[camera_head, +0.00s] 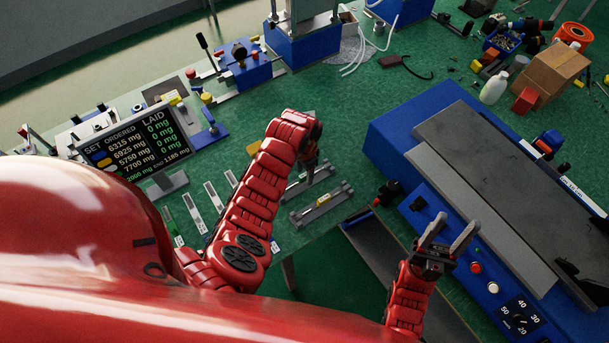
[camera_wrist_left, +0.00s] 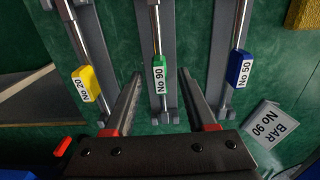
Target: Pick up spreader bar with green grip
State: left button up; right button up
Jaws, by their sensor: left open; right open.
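The spreader bar with the green grip (camera_wrist_left: 159,74), labelled No 90, lies in a grey holder in the left wrist view. My left gripper (camera_wrist_left: 161,108) is open, with one finger on each side of the green grip in that view; I cannot tell how far above it the fingers are. In the head view my left gripper (camera_head: 311,165) hangs over the bar holders and I cannot make out the green grip there. My right gripper (camera_head: 449,235) is open and empty beside the blue press bench.
A yellow-grip bar No 20 (camera_wrist_left: 86,84) lies left of the green one, a blue-grip bar No 50 (camera_wrist_left: 239,69) right of it. A label plate reading BAR No 90 (camera_wrist_left: 268,125) lies at lower right. A display (camera_head: 135,140) and a blue machine (camera_head: 480,190) flank the area.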

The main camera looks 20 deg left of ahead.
pick_arm(q)
jog(key=shift+f, duration=0.65)
grip_shut()
